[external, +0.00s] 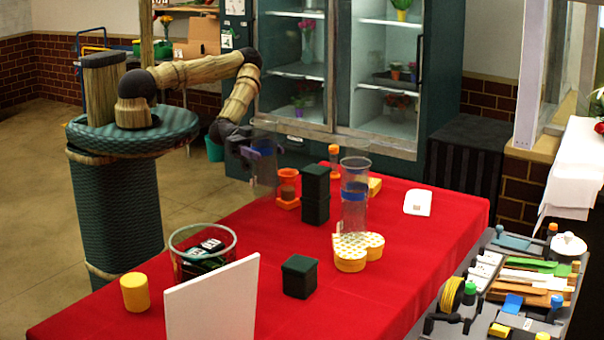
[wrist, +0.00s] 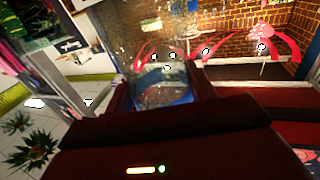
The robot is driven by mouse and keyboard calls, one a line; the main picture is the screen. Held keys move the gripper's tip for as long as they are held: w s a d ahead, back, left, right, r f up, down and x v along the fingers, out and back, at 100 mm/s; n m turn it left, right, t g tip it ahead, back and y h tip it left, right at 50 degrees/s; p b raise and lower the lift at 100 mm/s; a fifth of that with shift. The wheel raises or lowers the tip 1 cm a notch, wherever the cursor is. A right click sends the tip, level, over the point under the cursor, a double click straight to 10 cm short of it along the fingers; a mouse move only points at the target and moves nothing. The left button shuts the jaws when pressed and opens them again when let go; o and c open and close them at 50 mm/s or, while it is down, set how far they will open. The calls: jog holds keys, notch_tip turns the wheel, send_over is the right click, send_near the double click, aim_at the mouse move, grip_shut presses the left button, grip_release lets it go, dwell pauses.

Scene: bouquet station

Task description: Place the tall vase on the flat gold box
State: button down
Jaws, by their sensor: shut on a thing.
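My gripper (external: 262,152) is shut on a tall clear glass vase (external: 265,178) with a blue band, held in the air beyond the red table's far left edge. In the wrist view the vase (wrist: 160,60) stands between the dark red fingers, with blue glass low between them. A small flat yellow-gold box (external: 375,187) lies on the table, right of the gripper and partly hidden behind another clear cylinder with a blue band (external: 354,205). I cannot tell for certain that this is the task's gold box.
The right front of the red table (external: 425,255) is clear.

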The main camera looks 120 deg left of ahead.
jog(key=w+a+r+n+y, duration=0.3)
jog(key=w+a+r+y, duration=0.2)
jog(key=w+a+r, duration=0.6)
jog(key=w+a+r+n+y, duration=0.35)
jog(key=w+a+r, duration=0.45)
jog(key=r, duration=0.5)
jog(key=s+a+f+y+b, duration=0.1)
jog(key=s+a+f+b, duration=0.2)
jog(key=a+f, duration=0.3)
jog(key=s+a+f+n+y+b, duration=0.1)
jog(key=s+a+f+b, duration=0.2)
jog(key=a+f, duration=0.3)
jog(key=s+a+f+y+b, duration=0.1)
jog(key=s+a+f+b, duration=0.2)
jog(key=a+f, duration=0.4)
jog(key=shift+f+g, duration=0.3)
jog(key=shift+f, duration=0.4)
jog(key=shift+f+n+y, duration=0.1)
jog(key=shift+n+y, duration=0.15)
